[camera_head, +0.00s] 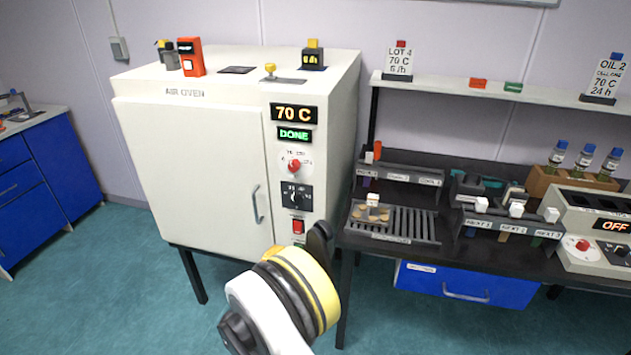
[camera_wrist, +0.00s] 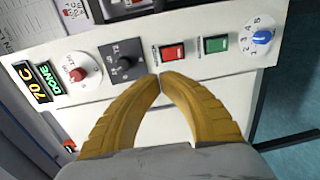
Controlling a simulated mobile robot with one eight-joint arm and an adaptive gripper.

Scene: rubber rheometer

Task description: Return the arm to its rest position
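My arm (camera_head: 285,300), with white and yellow links, reaches up from the bottom of the head view in front of the air oven (camera_head: 190,150). My gripper (camera_wrist: 160,78) shows in the wrist view with its two yellow fingers curved together, tips meeting, and nothing seen between them. The fingertips appear just below the oven panel's red switch (camera_wrist: 172,53) in that picture; contact cannot be told. The green switch (camera_wrist: 216,44) and blue knob (camera_wrist: 262,37) lie to their right. The oven display (camera_head: 293,114) reads 70 C, with DONE (camera_head: 294,134) below it. The oven door is shut.
To the right, a dark bench holds a slotted rack (camera_head: 415,225), small holders, vials (camera_head: 584,157) and a device reading OFF (camera_head: 612,226). A shelf (camera_head: 540,96) with label cards runs above. A blue cabinet (camera_head: 45,170) stands left. Floor in front of the oven is clear.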

